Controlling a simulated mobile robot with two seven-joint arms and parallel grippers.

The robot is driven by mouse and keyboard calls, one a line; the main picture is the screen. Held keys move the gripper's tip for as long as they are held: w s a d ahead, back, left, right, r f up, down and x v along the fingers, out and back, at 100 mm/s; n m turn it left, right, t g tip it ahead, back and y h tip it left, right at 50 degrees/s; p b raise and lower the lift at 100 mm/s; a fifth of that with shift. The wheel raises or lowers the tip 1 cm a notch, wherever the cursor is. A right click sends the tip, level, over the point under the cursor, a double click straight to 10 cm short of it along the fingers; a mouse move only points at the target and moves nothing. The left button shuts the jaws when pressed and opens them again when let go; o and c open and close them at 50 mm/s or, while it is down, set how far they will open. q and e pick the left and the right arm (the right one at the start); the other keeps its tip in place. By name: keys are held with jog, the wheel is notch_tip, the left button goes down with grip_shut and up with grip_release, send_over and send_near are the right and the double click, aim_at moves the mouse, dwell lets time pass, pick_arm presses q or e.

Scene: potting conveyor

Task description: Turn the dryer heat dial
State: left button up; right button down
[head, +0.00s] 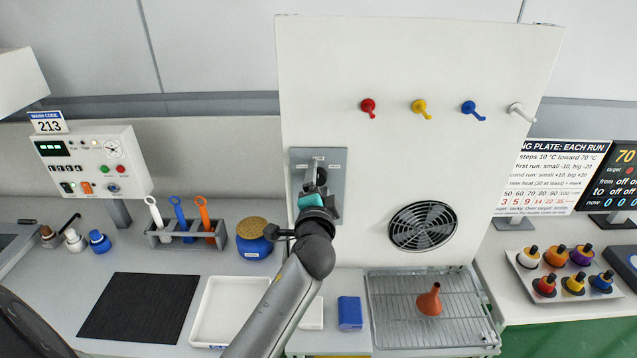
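My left gripper (311,188) is at the grey plate (336,160) on the left of the tall white panel (480,60). My gripper and wrist cover the plate's lower middle, so I cannot tell whether the fingers are open or touch the handle. No dial marked as the dryer heat dial is readable. A round black vent (422,226) is on the panel's right side. My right gripper is not in view.
Red, yellow, blue and white hooks (420,107) stick out above. A control box (92,160) and tool rack (187,237) are left; a bottle tray (520,280) and display (612,185) are right.

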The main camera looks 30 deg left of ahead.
pick_arm(q)
jog(key=shift+s+d, duration=0.35)
jog(key=shift+s, duration=0.2)
jog(key=b+v, duration=0.2)
jog(key=v, duration=1.2)
